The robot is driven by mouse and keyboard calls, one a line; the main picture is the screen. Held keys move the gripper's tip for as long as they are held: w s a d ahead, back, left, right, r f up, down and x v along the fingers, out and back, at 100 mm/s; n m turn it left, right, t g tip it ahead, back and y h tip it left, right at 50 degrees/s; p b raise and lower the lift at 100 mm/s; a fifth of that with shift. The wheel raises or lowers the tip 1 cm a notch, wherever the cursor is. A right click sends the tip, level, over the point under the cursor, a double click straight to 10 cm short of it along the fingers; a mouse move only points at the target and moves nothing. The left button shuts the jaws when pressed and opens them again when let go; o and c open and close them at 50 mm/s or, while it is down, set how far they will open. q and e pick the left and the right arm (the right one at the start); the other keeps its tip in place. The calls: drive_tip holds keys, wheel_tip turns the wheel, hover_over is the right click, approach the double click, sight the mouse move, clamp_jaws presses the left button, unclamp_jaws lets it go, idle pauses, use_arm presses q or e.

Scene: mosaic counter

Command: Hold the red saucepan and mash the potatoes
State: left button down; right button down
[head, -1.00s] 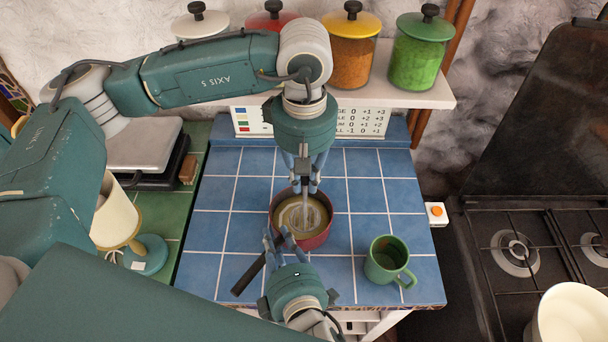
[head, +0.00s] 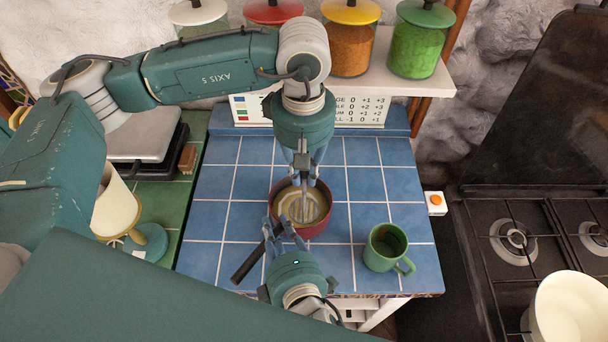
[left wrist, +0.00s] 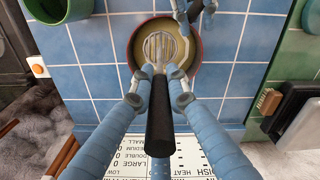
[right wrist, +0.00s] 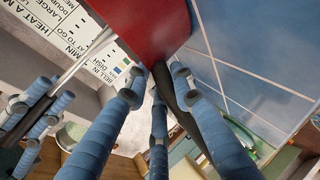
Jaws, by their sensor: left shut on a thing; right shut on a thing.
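The red saucepan (head: 319,229) stands on the blue-tiled counter, with pale yellowish mash (head: 284,203) inside. My left gripper (head: 304,174) is above the pan, shut on the black handle of the masher (left wrist: 160,118). The masher's metal head (left wrist: 160,47) is down inside the pan, at the mash; how deep is unclear. My right gripper (head: 278,229) is at the near-left side of the pan, shut on its dark handle (head: 247,263). The right wrist view shows the handle (right wrist: 182,118) between the fingers and the red pan wall (right wrist: 150,25) close beyond.
A green mug (head: 386,250) stands on the counter right of the pan. A shelf (head: 420,88) with lidded jars and a chart are at the back. A gas stove (head: 510,245) with a cream pot (head: 570,310) is at the right. A lamp (head: 118,215) is at the left.

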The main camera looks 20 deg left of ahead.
use_arm(q)
drive_tip(key=shift+r, duration=1.05)
use_arm(e)
drive_tip(key=shift+s+f, duration=0.1)
drive_tip(key=shift+f, duration=0.05)
use_arm(q)
drive_tip(key=shift+r, duration=4.2)
use_arm(e)
drive_tip(key=c, duration=1.4)
unclamp_jaws()
drive_tip(key=v, duration=1.2)
